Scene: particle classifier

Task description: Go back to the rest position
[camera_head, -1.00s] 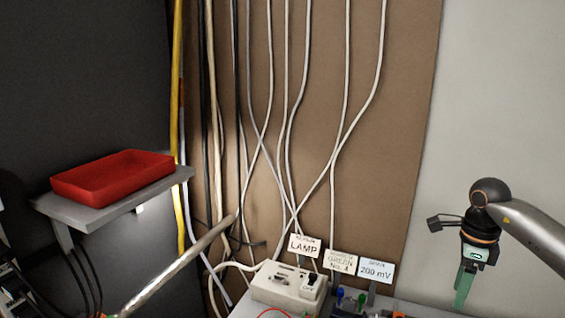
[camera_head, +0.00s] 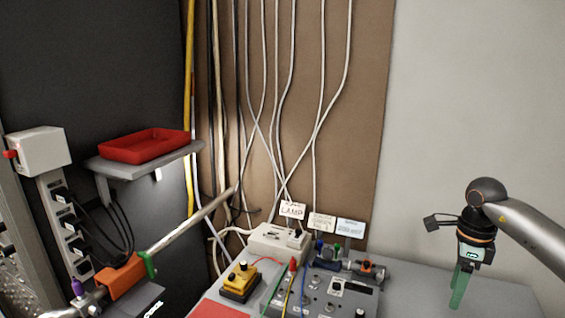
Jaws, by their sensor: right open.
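My right gripper (camera_head: 460,287) hangs from the arm that comes in from the right. Its green fingers point down in front of the grey bench top at the right, and nothing shows between them.
A grey bench (camera_head: 415,285) carries a control panel (camera_head: 345,297) with leads, a yellow box (camera_head: 240,281) and a white switch box (camera_head: 277,240). Small label cards stand behind. A red tray (camera_head: 146,147) sits on a wall shelf (camera_head: 180,157). A metal rod (camera_head: 190,225) slants at left.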

